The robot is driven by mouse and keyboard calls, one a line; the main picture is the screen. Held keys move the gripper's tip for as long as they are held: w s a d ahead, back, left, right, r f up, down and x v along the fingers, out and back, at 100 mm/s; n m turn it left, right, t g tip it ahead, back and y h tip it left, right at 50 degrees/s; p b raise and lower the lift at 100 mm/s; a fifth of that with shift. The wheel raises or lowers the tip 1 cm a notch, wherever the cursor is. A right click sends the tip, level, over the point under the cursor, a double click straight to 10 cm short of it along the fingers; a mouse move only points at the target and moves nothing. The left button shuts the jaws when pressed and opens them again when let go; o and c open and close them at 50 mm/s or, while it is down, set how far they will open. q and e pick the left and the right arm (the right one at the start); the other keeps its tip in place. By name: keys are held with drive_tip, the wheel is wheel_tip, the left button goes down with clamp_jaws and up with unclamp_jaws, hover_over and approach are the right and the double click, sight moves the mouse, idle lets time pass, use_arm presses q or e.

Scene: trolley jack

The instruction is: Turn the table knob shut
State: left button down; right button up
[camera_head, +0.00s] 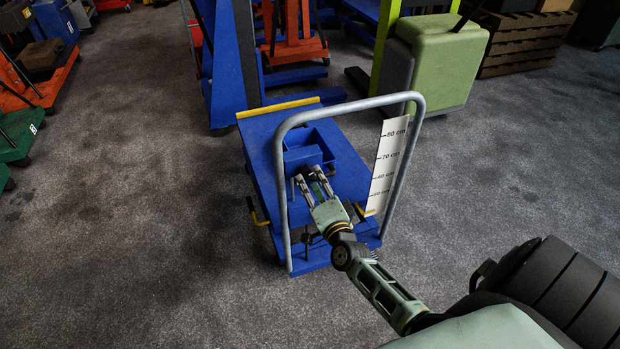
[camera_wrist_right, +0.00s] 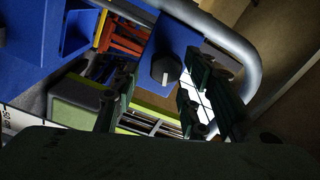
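The blue lift table (camera_head: 263,150) stands on the floor with a grey tubular handle (camera_head: 348,101) arching over its near end. In the right wrist view, the black table knob (camera_wrist_right: 165,69) with a pale pointer mark sits on a blue panel (camera_wrist_right: 178,36). My right gripper (camera_head: 310,173) reaches through the handle frame by the blue box on the table. Its fingers are apart and empty, and the knob shows beyond the gap between them. I cannot tell how close they are to it. My left gripper is not in view.
A white height scale (camera_head: 388,160) is on the right of the handle.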

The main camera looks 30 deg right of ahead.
drive_tip(key=shift+x, duration=1.4)
drive_tip(key=shift+s+a, duration=0.1)
clamp_jaws()
drive_tip(key=shift+f, duration=0.1)
